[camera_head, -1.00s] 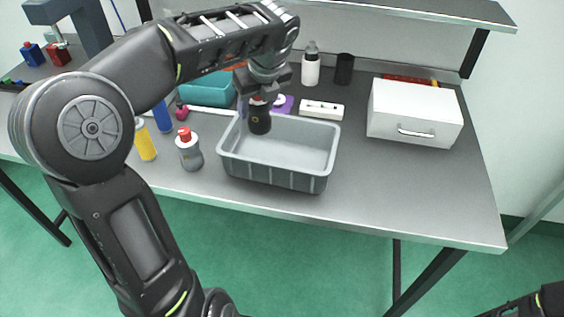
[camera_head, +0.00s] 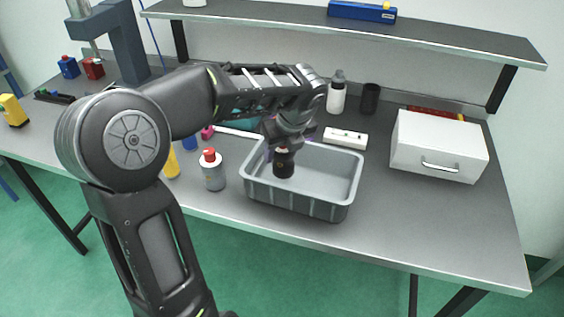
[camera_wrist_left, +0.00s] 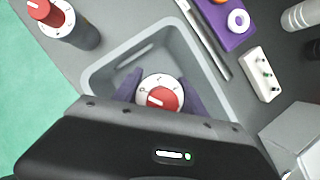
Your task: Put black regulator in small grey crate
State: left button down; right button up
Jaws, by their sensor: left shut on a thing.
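The black regulator (camera_head: 284,165) is a dark cylinder held upright in my left gripper (camera_head: 282,148). In the left wrist view its top shows as a white dial with a red knob (camera_wrist_left: 160,96), between the two purple fingers of the gripper (camera_wrist_left: 160,92). The small grey crate (camera_head: 298,201) stands near the table's front edge. The regulator is over the crate's left part, its lower end appearing below rim level. I cannot tell whether it touches the floor. The crate also shows in the left wrist view (camera_wrist_left: 103,78). My right gripper is not in view.
A grey regulator with a red top (camera_head: 213,172) stands just left of the crate. A white power strip (camera_head: 345,138), a white bottle (camera_head: 336,96) and a black cup (camera_head: 370,98) are behind. A white drawer box (camera_head: 438,146) stands right.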

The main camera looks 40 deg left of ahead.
aim_at(282, 162)
pick_arm(q)
jog(key=shift+f, duration=1.8)
jog(key=shift+f, duration=0.1)
jog(key=c, duration=0.6)
grip_release()
jog(key=shift+c, duration=0.2)
jog(key=v, duration=1.2)
